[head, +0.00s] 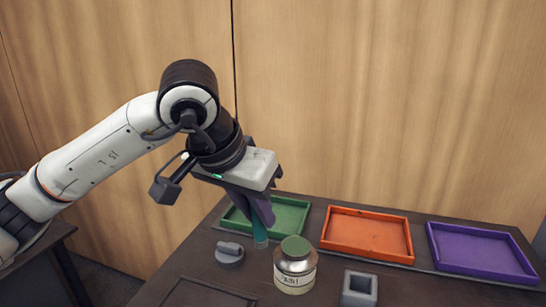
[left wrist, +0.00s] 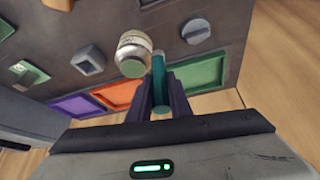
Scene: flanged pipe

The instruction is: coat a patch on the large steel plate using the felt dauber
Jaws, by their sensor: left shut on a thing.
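My left gripper (head: 260,208) points down over the table and is shut on a slim teal stick, which I take for the felt dauber (head: 260,232). In the left wrist view the dauber (left wrist: 159,80) stands out between the dark fingers (left wrist: 160,98). Its tip is beside the jar in the picture; I cannot tell whether it touches anything. The jar (head: 295,272) has a green top and a pale label, and also shows in the left wrist view (left wrist: 134,50). I cannot surely pick out the large steel plate. My right gripper is not in view.
Green (head: 290,216), orange (head: 368,234) and purple (head: 480,252) trays line the back. A grey knobbed disc (head: 230,255) lies left of the jar, a grey square socket (head: 359,290) right of it. A dark flat frame (head: 208,291) lies at the front. A small green-topped piece (left wrist: 28,72) also shows.

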